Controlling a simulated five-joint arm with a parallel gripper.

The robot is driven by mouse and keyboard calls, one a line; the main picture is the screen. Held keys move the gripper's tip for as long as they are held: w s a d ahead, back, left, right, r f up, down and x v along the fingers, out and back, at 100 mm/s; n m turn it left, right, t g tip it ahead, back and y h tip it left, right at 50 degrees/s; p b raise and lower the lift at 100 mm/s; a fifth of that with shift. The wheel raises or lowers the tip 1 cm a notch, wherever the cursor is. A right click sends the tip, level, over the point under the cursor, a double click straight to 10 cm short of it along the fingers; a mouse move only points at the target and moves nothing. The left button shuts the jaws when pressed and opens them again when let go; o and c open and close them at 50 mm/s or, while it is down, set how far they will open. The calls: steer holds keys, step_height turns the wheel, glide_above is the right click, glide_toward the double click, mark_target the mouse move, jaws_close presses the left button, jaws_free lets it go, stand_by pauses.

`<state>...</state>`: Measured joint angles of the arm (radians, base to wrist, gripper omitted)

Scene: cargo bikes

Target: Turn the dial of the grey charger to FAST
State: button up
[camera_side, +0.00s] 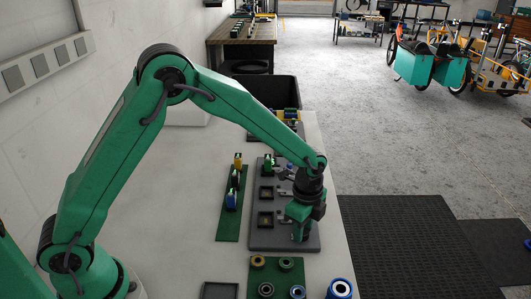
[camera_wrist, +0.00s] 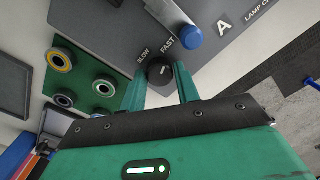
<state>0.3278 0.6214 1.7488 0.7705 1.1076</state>
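The grey charger (camera_side: 268,238) is a long flat panel on the bench, and the wrist view shows it close up (camera_wrist: 110,28). Its black round dial (camera_wrist: 160,71) has a short white mark, with the words SLOW and FAST printed beyond it. The mark leans towards the right; which word it is set to is hard to tell. In the side view my gripper (camera_side: 302,234) is low over the panel's near right part, hiding the dial.
A blue cylindrical part (camera_wrist: 188,36) stands near the word FAST. A green board (camera_side: 276,272) with several rings lies nearer, beside a blue ring (camera_side: 340,289) and a dark tray (camera_side: 220,291). A green strip (camera_side: 229,222) with coloured parts is left of the panel. A black bin (camera_side: 268,90) stands behind.

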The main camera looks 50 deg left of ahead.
steer(key=o, duration=0.3)
steer(key=shift+r, duration=3.95)
